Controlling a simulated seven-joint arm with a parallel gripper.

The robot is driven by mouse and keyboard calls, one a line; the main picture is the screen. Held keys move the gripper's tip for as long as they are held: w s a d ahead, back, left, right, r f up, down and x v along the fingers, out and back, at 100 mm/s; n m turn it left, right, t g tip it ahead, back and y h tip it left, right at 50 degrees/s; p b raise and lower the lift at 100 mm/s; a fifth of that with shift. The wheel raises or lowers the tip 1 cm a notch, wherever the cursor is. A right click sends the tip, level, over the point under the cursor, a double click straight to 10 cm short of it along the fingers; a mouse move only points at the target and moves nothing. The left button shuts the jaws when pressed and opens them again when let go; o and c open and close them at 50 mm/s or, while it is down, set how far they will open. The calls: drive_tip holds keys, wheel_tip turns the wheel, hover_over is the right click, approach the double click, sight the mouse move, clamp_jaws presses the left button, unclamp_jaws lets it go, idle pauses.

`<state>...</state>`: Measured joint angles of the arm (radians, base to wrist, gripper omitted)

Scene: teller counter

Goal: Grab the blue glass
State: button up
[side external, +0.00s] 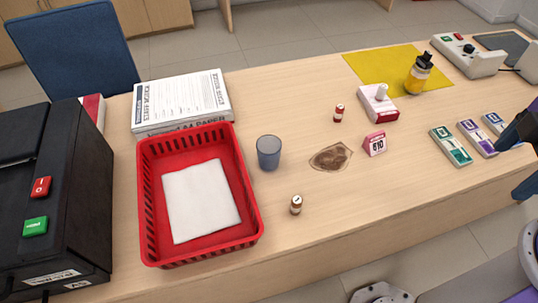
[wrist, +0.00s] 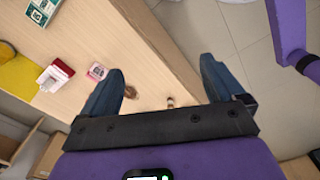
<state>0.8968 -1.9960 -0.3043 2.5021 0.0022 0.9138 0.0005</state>
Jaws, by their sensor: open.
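The blue glass (side external: 268,152) is a small translucent grey-blue tumbler. It stands upright on the wooden counter in the side view, just right of the red basket. I cannot make it out in the wrist view. My gripper (wrist: 162,80) is open and empty in the wrist view, its two blue fingers spread wide above the counter's front edge. In the side view only part of my gripper shows at the right edge, far to the right of the glass and apart from it.
The red basket (side external: 250,222) holds a white sheet. A small brown bottle (side external: 296,205) stands in front of the glass. Banknote bundles (side external: 451,146) sit near my gripper.

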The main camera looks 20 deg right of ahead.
drive_tip(key=m, duration=0.1)
drive_tip(key=m+t+y, duration=0.2)
drive_tip(key=m+y, duration=1.1)
drive_tip(key=m, duration=1.8)
approach(269, 155)
drive_tip(key=w+d+f, duration=0.2)
drive_tip(key=w+d, duration=0.1)
drive_tip(key=d, duration=0.4)
drive_tip(key=x, duration=1.1)
drive_tip(key=s+x, duration=0.1)
drive_tip(key=x, duration=0.4)
drive_tip(key=shift+a, duration=0.3)
drive_tip(key=c, duration=1.1)
